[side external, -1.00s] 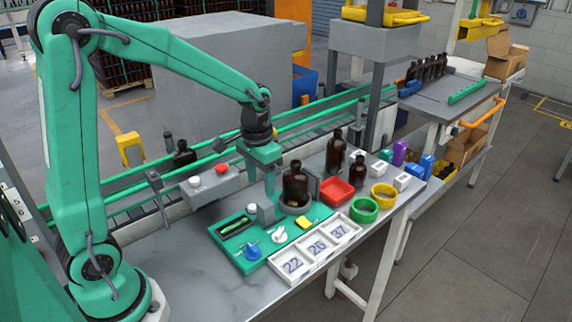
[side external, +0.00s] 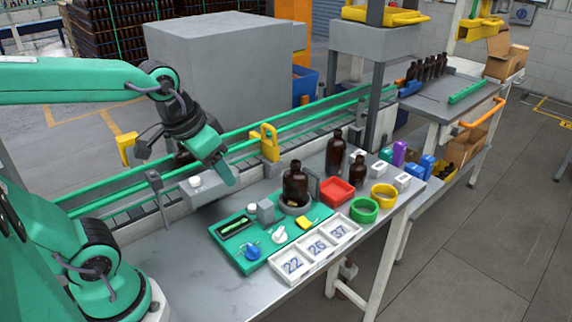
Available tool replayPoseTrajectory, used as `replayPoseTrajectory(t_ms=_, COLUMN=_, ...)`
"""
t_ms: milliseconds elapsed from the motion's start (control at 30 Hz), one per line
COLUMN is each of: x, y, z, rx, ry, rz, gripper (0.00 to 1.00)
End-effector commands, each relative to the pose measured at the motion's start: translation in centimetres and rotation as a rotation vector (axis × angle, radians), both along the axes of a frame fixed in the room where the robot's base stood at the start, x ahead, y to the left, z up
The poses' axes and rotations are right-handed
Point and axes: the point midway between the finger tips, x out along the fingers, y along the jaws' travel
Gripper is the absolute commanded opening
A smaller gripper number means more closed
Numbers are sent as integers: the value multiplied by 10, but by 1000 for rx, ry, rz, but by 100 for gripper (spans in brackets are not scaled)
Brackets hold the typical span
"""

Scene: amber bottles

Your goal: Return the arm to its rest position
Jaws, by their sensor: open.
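My green and dark gripper (side external: 190,168) hangs at the left, tilted, above the conveyor's near edge and the grey button box. Its jaws are spread and nothing shows between them. My arm reaches in from the left edge, folded back from the bottles. An amber bottle (side external: 296,183) stands upright in a round grey holder (side external: 294,209) on the table, apart from my gripper. A taller amber bottle (side external: 335,154) and a small one (side external: 357,171) stand behind it to the right. A dark bottle on the conveyor is mostly hidden behind my gripper.
A green tray (side external: 240,265) with small parts and a white numbered tray (side external: 315,246) lie on the front table. Red (side external: 337,191), green (side external: 364,210) and yellow (side external: 383,195) containers stand right. The conveyor (side external: 300,125) runs behind. The table's left part is clear.

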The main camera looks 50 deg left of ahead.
Motion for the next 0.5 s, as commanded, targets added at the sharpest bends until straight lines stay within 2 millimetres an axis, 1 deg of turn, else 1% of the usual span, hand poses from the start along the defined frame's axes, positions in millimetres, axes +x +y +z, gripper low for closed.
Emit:
replayPoseTrajectory(t_ms=33, x=-7, y=-1, z=2, rx=-1, ry=-22, rz=-1, gripper=53)
replayPoseTrajectory(t_ms=200, x=-23, y=-3, z=5, rx=-4, ry=-70, rz=-2, gripper=53)
replayPoseTrajectory(t_ms=333, x=-29, y=-4, z=6, rx=-7, ry=-91, rz=-2, gripper=53)
replayPoseTrajectory(t_ms=500, x=-32, y=-5, z=6, rx=-7, ry=-97, rz=-2, gripper=53)
